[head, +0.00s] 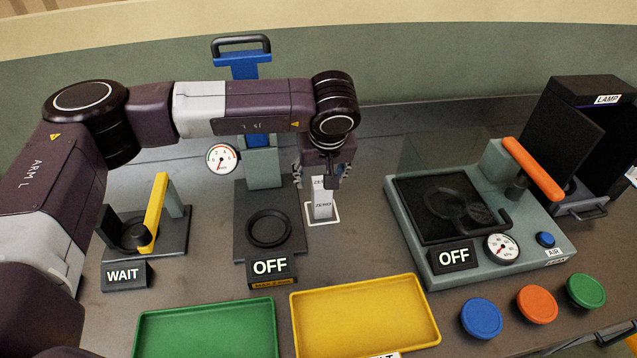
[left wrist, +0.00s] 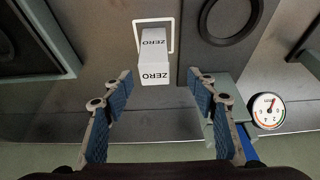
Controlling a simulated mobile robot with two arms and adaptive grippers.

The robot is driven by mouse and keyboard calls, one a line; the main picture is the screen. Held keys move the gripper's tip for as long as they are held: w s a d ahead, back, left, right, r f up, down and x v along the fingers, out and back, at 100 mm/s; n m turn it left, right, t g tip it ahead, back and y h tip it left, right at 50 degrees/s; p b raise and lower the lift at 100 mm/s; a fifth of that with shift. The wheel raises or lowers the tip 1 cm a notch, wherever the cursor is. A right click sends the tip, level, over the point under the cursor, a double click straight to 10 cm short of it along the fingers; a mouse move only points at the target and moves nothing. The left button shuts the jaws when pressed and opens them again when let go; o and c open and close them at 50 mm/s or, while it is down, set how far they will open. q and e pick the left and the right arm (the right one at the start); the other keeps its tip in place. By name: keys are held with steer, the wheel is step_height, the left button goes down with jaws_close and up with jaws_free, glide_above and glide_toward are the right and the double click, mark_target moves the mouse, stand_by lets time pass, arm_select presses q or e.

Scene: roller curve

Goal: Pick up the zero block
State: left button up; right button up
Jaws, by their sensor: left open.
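The zero block (head: 322,204) is a pale upright block lettered ZERO. It stands on a white-outlined square (head: 336,219) on the bench, right of the press with the round ring. My left gripper (head: 322,178) is over the block's upper part in the head view and hides some of it. In the left wrist view the block (left wrist: 155,62) shows beyond the fingertips, with its top face toward the camera. My left gripper (left wrist: 160,80) is open with nothing between its blue-padded fingers. My right gripper does not show.
A blue-handled press (head: 268,262) with an OFF sign and a dial gauge (head: 222,159) stands left of the block. A teal machine (head: 412,258) stands right. Green (head: 205,330) and yellow (head: 365,315) trays lie in front. A yellow-lever device (head: 158,215) is at left.

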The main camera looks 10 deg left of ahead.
mark_target(322, 189)
arm_select(q)
steer(key=shift+w+f+p, duration=0.15)
steer(key=shift+f+p, duration=0.2)
steer(key=shift+f, duration=0.4)
steer(key=shift+f+p, duration=0.3)
steer(key=x, duration=0.1)
steer(key=p+x, duration=0.1)
steer(key=x, duration=0.1)
steer(key=p+x, duration=0.1)
steer(key=shift+w+d+f, duration=0.2)
steer(key=shift+d, duration=0.1)
steer(key=shift+w+f, duration=0.1)
steer(key=shift+f, duration=0.2)
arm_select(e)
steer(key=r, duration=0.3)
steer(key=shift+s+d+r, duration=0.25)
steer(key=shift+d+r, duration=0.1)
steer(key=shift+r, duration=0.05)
arm_select(q)
steer(key=shift+c, duration=0.4)
steer(key=c, duration=0.8)
jaws_close()
steer(key=shift+r, duration=0.15)
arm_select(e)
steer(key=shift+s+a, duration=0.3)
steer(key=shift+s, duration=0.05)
